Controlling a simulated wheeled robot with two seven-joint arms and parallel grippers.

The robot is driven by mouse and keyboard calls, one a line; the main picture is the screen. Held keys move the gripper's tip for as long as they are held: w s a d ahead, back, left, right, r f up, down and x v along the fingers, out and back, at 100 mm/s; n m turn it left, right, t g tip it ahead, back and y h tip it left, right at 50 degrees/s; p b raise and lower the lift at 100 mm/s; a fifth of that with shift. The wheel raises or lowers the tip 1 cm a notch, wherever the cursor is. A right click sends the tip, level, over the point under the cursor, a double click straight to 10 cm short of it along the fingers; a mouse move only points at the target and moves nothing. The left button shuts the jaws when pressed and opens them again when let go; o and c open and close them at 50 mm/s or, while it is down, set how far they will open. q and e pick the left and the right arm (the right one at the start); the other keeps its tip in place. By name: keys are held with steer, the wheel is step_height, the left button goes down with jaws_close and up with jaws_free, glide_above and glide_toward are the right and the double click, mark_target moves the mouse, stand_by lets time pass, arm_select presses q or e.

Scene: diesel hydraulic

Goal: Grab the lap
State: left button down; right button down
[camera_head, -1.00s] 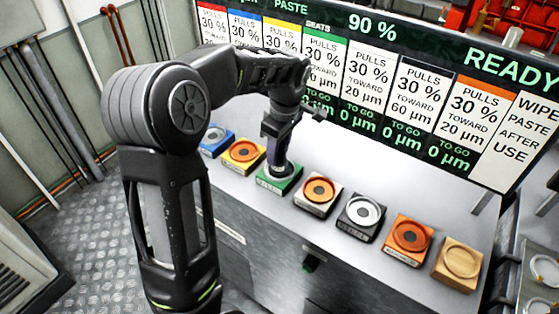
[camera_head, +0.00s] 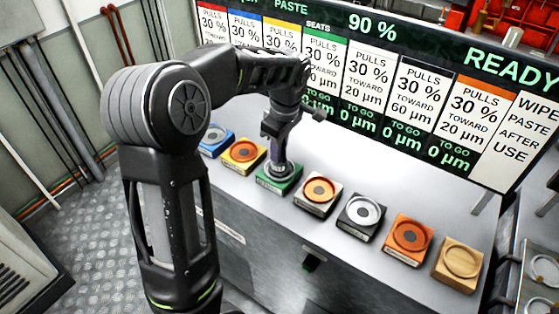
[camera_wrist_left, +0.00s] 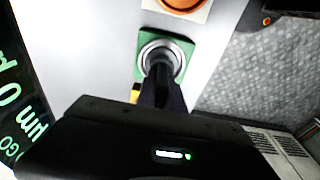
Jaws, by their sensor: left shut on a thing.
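The lap is a dark upright tool (camera_head: 279,158) with a purplish shaft. It stands in the round metal seat of the green block (camera_head: 280,183) on the grey bench. My left gripper (camera_head: 278,130) comes down from above and is shut on the lap's upper part. In the left wrist view the lap (camera_wrist_left: 161,78) stands over the metal ring of the green block (camera_wrist_left: 186,50); the fingertips hide part of it. Whether the lap's foot touches the seat cannot be told. My right gripper is in neither view.
A row of seat blocks lines the bench: blue (camera_head: 215,139) and yellow (camera_head: 243,155) to the left, white (camera_head: 318,193), black (camera_head: 361,215), orange (camera_head: 408,239) and wooden (camera_head: 458,264) to the right. A large display board (camera_head: 400,85) stands close behind.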

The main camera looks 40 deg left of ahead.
arm_select(q)
steer(key=shift+r, duration=0.1)
stand_by(0.8)
step_height(320, 180, up, 10)
stand_by(0.5)
stand_by(0.5)
